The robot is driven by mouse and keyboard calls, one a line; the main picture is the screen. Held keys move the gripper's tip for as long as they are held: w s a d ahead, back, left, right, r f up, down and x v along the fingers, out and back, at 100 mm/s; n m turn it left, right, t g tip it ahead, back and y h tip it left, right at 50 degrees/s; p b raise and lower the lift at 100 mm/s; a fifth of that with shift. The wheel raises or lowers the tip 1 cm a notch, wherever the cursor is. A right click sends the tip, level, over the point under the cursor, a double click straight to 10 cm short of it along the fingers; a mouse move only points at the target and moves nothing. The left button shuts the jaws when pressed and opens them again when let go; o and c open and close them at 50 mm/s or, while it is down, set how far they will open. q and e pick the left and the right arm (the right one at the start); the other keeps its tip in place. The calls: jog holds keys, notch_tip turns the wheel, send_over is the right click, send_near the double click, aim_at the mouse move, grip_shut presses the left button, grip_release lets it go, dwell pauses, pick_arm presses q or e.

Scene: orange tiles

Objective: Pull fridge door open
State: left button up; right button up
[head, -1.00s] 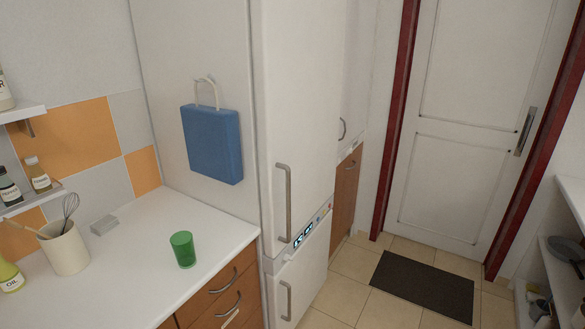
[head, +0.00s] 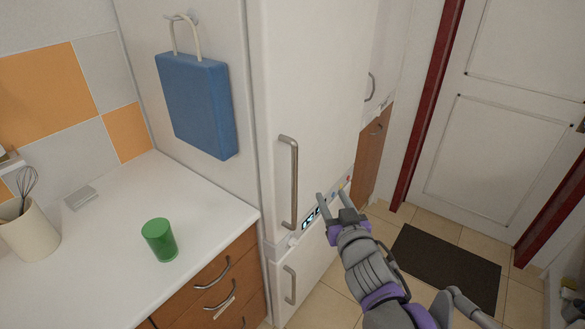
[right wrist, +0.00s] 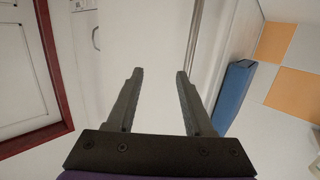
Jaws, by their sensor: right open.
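The tall white fridge (head: 310,70) stands in the middle of the head view with its upper door closed. A vertical grey bar handle (head: 293,182) is on the upper door, and a shorter lower handle (head: 290,285) is on the door below. My right gripper (head: 333,198) is open and empty, to the right of the upper handle's lower end and apart from it, near the small display. In the right wrist view its two fingers (right wrist: 157,75) are spread with the white fridge front (right wrist: 150,35) beyond. My left gripper is not in view.
A white counter (head: 110,210) with a green cup (head: 159,240) and a utensil crock (head: 30,232) is at left. A blue bag (head: 197,103) hangs on the fridge's side. Tiled floor and a dark mat (head: 446,266) lie at right.

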aim_at(296, 163)
jog(key=w+a+y, duration=0.1)
jog(key=w+a, duration=0.2)
jog(key=w, duration=0.1)
jog(key=w+a+r+n+y, duration=0.1)
jog(key=w+a, duration=0.1)
jog(key=w, duration=0.2)
jog(key=w+a+t+y+p, duration=0.1)
jog(key=w+a, duration=0.2)
jog(key=w, duration=0.1)
jog(key=shift+w+a+r+n, duration=0.15)
jog(key=shift+a+r+n, duration=0.2)
jog(key=shift+r+n, duration=0.05)
grip_shut()
dwell(0.9)
